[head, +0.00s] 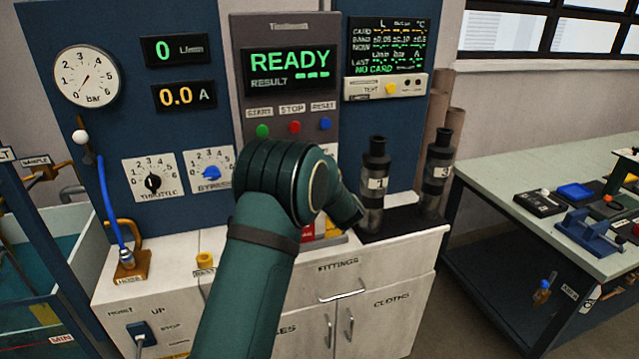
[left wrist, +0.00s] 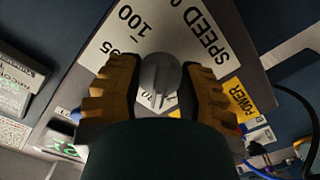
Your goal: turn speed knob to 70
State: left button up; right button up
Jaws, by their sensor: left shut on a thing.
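The grey speed knob (left wrist: 160,84) shows in the left wrist view, with a raised ridge across its face. My left gripper (left wrist: 157,78) has its two ochre, ridged fingers on either side of the knob and is shut on it. The white dial plate (left wrist: 107,47) around it reads SPEED, 0 and 100. Other numbers are partly covered by the fingers and knob, so I cannot tell the exact setting. In the head view my green left arm hides the knob and the gripper. My right gripper is not in view.
Above my arm, the grey panel display (head: 290,69) reads READY. Start, stop and reset buttons (head: 293,127) sit below it. Throttle (head: 152,182) and bypass (head: 211,173) knobs are to the left. Two dark cylinders (head: 374,185) stand right of my arm. A yellow POWER label (left wrist: 240,99) is beside the dial.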

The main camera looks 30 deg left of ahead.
pick_arm(q)
jog(key=n, duration=0.5)
jog(key=shift+a+r+n+b, duration=0.1)
jog(key=shift+n+b, duration=0.2)
jog(key=n, duration=0.4)
jog(key=shift+n, duration=0.4)
jog(key=o, duration=1.3)
jog(key=shift+c, duration=0.2)
jog(key=v, duration=1.2)
jog(key=shift+w, duration=0.1)
